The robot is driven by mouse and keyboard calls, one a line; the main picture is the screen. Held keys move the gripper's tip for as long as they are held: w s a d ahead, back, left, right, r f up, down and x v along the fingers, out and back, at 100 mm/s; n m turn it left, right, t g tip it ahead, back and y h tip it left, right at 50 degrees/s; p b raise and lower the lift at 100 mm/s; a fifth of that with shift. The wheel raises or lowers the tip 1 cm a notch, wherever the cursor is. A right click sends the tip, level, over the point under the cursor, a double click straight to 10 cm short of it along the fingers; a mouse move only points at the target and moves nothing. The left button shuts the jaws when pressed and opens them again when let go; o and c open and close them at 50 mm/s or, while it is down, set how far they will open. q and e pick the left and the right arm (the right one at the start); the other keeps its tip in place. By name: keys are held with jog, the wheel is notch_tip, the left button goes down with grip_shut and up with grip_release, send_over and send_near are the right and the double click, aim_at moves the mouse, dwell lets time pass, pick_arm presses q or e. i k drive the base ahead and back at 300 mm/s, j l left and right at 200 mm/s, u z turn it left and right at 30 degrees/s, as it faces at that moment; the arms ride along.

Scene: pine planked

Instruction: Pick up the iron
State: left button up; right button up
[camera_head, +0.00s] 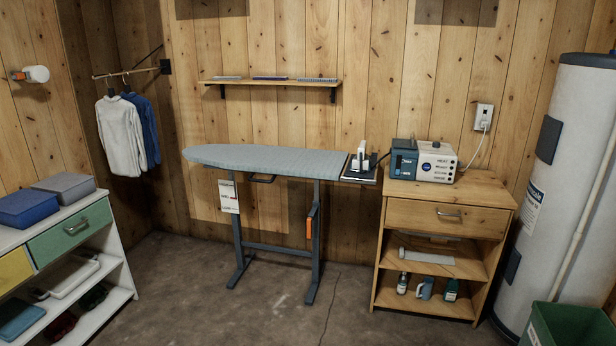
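The iron (360,161) appears as a small white and dark shape on the dark rest (358,175) at the right end of the ironing board (260,159). It seems to stand tilted up, but it is too small to be certain. A blue-grey and white box-like unit (437,163) with a dial and lettering stands just right of it on a wooden cabinet. Neither of my grippers is in view, and nothing is touching the iron.
The wooden cabinet (444,192) stands right of the board, beside a tall white tank (570,165) and a green bin (568,326). A white shelf unit (127,245) stands at the left. The concrete floor (240,320) in front of the board is clear.

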aim_at(367, 163)
jog(key=i+j+z, duration=0.2)
jog(key=i, duration=0.2)
jog(key=i+j+z, duration=0.2)
jog(key=i, duration=0.2)
jog(key=i+j+z, duration=0.15)
jog(key=i, duration=0.25)
jog(key=i+l+u, duration=0.25)
jog(key=i+l, duration=1.8)
jog(key=i, duration=0.15)
